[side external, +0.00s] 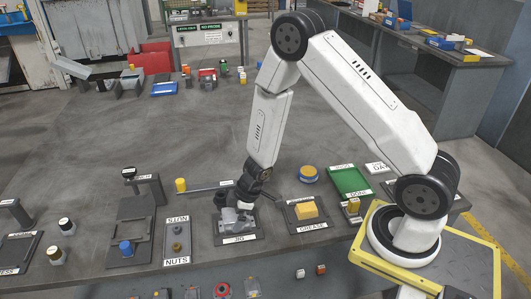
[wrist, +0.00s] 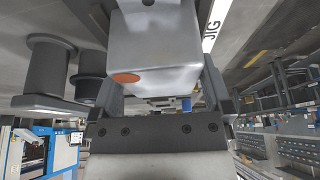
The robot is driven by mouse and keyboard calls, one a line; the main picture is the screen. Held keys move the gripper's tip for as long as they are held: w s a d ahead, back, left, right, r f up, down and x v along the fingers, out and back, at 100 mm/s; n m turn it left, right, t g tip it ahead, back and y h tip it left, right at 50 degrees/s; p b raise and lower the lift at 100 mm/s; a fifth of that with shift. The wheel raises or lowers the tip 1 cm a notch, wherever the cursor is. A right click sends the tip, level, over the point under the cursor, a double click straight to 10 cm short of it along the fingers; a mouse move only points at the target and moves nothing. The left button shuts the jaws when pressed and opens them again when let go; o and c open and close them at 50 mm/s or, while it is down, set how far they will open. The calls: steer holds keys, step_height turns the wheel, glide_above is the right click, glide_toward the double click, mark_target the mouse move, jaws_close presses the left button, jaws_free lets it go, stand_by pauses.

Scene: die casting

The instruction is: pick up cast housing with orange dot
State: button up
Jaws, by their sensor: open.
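The cast housing is a silver-grey metal block (wrist: 158,45) with an orange dot (wrist: 125,78) near one corner, seen close up in the wrist view. In the side view the grey housing (side external: 229,217) sits on the plate marked JIG (side external: 243,237). My gripper (side external: 242,207) is down at the housing, pointing downward. In the wrist view its two fingers stand on either side of the block, apart from each other. I cannot tell whether either finger touches the housing. My gripper partly hides the housing in the side view, and the dot does not show there.
Left of the jig is a NUTS tray (side external: 177,242). To the right is a GREASE plate with a yellow block (side external: 307,210). A yellow-capped post with a horizontal bar (side external: 208,187) stands behind the jig. A green tray (side external: 350,182) lies further right.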

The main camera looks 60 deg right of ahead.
jaws_close()
stand_by(0.3)
steer(key=shift+r, duration=0.2)
steer(key=shift+r, duration=4.85)
